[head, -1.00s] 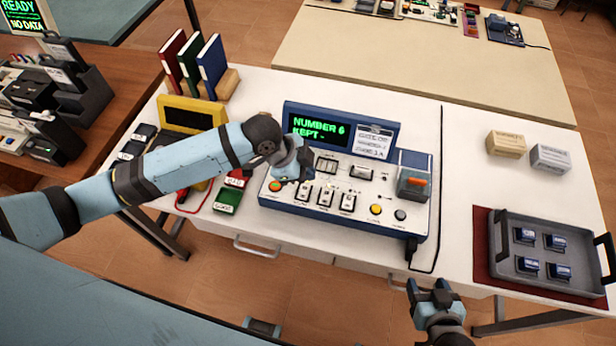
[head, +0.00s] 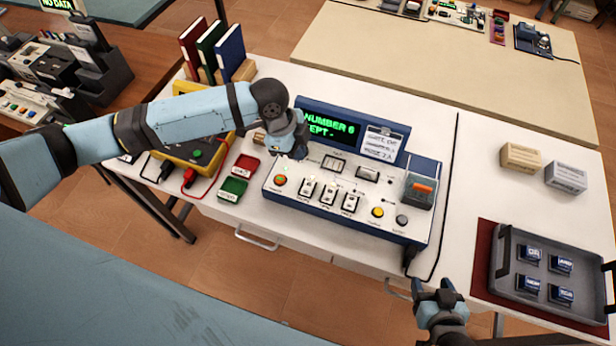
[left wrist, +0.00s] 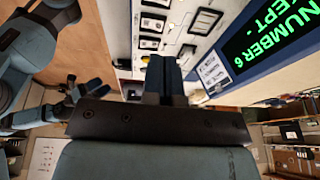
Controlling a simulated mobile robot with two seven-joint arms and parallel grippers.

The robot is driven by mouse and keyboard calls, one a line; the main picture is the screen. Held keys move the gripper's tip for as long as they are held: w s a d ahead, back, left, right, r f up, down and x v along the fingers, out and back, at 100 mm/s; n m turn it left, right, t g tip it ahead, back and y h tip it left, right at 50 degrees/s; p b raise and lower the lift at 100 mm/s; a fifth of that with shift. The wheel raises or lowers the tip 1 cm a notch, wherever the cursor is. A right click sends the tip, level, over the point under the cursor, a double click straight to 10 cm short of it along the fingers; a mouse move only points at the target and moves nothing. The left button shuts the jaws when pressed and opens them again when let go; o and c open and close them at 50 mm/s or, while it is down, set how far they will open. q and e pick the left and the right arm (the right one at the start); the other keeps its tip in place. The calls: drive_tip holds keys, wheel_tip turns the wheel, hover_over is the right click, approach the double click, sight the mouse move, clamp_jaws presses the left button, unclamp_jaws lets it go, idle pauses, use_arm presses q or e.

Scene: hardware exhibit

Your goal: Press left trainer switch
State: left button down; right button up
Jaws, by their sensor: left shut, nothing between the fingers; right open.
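The trainer (head: 345,190) is a blue and white console on the white table, its screen (head: 329,126) showing green text with "NUMBER 6". Three white rocker switches stand in a row on its panel: the left switch (head: 309,188), the middle switch (head: 329,193) and the right switch (head: 350,202). My left gripper (head: 299,150) is shut and empty, over the panel's back left part, behind the left switch and apart from it. Its closed fingers also show in the left wrist view (left wrist: 163,78), with the panel beyond. My right gripper (head: 438,290) is open and empty at the table's front edge.
A red button (head: 280,180) is left of the switches; a yellow button (head: 377,212) is right. Red (head: 246,164) and green (head: 233,190) blocks and a yellow meter (head: 185,160) stand left of the trainer. A grey tray (head: 507,268) lies at right. A black cable runs beside the trainer.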

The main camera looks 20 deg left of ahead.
sight(312, 186)
use_arm(q)
drive_tip(key=x, duration=0.4)
drive_tip(key=p+x, duration=0.1)
drive_tip(key=x, duration=0.3)
drive_tip(key=a+p+x, duration=0.1)
drive_tip(key=x, duration=0.3)
drive_tip(key=shift+w, duration=0.15)
drive_tip(key=shift+f, duration=0.5)
